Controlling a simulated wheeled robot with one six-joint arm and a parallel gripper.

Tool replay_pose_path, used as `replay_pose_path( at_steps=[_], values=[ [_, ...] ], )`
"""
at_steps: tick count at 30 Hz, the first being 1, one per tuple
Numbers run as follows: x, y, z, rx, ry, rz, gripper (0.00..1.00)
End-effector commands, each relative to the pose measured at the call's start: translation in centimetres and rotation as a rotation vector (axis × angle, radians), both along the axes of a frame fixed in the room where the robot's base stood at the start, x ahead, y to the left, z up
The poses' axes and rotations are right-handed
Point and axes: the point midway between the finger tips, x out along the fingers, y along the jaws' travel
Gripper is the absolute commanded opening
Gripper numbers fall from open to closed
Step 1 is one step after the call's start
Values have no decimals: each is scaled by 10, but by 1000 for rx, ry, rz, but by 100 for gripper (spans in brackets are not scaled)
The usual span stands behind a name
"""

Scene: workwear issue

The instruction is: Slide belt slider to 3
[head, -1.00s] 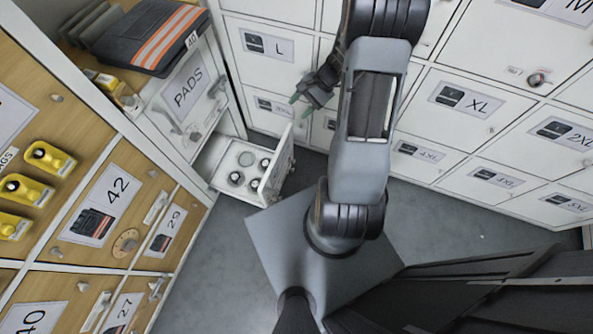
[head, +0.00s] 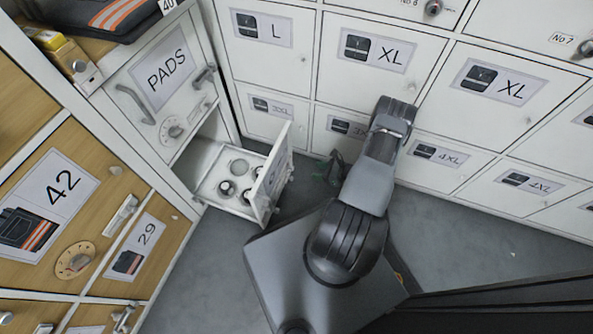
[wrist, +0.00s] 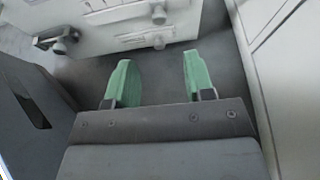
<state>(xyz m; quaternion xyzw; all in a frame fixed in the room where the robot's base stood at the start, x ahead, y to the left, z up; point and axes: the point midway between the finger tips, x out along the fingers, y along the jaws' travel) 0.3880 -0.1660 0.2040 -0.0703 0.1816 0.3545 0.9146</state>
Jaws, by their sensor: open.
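My gripper (head: 328,172) is low, just right of the front of the open white drawer (head: 226,205). In the wrist view its two green fingers (wrist: 154,82) are apart, with nothing between them. Ahead of them at the top of that view is a pale panel (wrist: 110,12) with slot-like strips. A small knob (wrist: 159,15) sits on the upper strip, and another knob sits lower left (wrist: 66,38). The fingers appear apart from both. I cannot tell which, if either, is the belt slider.
The drawer holds several round dark-topped items (head: 227,188). Above it is the PADS door (head: 165,80) with handles and a dial. White lockers (head: 375,55) line the back, and wooden lockers (head: 50,190) stand left. Grey floor (head: 215,265) is clear in front of the drawer.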

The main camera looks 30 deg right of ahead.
Motion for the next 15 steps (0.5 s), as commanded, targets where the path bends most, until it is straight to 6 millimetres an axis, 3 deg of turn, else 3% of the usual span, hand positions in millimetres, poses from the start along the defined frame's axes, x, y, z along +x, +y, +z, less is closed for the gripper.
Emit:
replay_pose_path(
  at_steps=[7, 15],
  values=[
    [34, 33, -23, -1, 1, 8, 49],
    [61, 57, -37, -1, 1, 4, 49]
  ],
)
